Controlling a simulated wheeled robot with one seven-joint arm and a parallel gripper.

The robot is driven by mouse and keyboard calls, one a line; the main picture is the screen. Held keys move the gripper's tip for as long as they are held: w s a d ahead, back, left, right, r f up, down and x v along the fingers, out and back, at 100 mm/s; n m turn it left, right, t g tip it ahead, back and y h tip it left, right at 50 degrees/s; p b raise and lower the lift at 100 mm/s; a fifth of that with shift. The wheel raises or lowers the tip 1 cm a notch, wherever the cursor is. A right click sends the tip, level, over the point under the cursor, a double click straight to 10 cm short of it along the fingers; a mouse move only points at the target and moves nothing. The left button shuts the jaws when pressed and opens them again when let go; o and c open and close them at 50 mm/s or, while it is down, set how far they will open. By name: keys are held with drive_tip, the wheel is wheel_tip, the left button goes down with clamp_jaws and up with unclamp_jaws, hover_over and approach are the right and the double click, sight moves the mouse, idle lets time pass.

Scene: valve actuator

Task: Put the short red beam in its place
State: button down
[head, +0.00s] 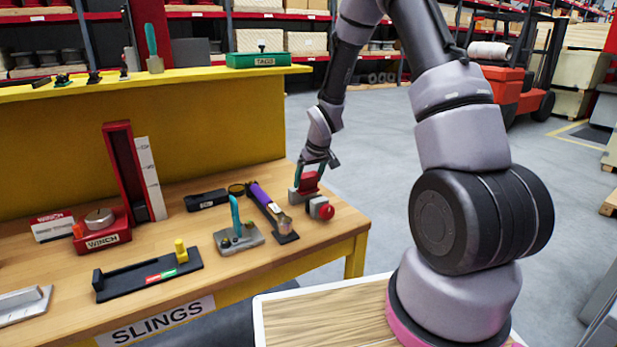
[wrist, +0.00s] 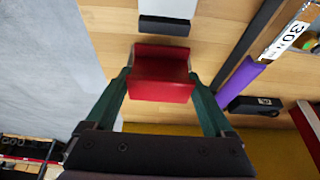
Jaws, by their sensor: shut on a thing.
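The short red beam (head: 309,183) is between the fingers of my gripper (head: 315,168), near the right end of the wooden bench. In the wrist view the red beam (wrist: 161,78) spans the two green fingers of my gripper (wrist: 161,88), which are shut on its sides. A grey block (head: 319,206) with a red knob (head: 327,211) sits close below the beam in the head view. In the wrist view a light grey and dark piece (wrist: 166,12) lies just beyond the beam. I cannot tell whether the beam touches anything under it.
On the bench (head: 220,285) left of my gripper are a purple-handled tool (head: 262,196), a grey plate with a teal upright (head: 238,238), a black tray (head: 145,281) with a yellow peg, and a red winch (head: 102,236). A yellow back panel (head: 140,130) rises behind.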

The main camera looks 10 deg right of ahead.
sight(309, 190)
drive_tip(key=shift+f, duration=2.55)
unclamp_jaws()
drive_tip(key=v, duration=1)
drive_tip(key=shift+s+r, duration=0.2)
drive_tip(key=shift+r, duration=0.15)
drive_tip(key=s+d+r+m, duration=0.1)
drive_tip(key=s+r, duration=0.2)
drive_tip(key=r, duration=0.3)
drive_tip(key=s+d+r+m+t+h, duration=0.1)
drive_tip(key=s+d+r, duration=0.15)
drive_tip(key=r, duration=0.35)
drive_tip(key=s+d+r+m, duration=0.1)
drive_tip(key=s+r+m, duration=0.15)
drive_tip(key=r, duration=0.35)
drive_tip(key=s+r+m+t, duration=0.1)
drive_tip(key=s+r, duration=0.4)
drive_tip(key=s, duration=0.4)
drive_tip(key=s+r+m+t+y, duration=0.1)
drive_tip(key=s+r+m, duration=0.1)
drive_tip(key=s+r, duration=0.4)
drive_tip(key=s, duration=0.3)
drive_tip(key=shift+s+a+r+y, duration=0.25)
drive_tip(key=shift+s+a+y, duration=0.05)
drive_tip(key=shift+s+a, duration=0.05)
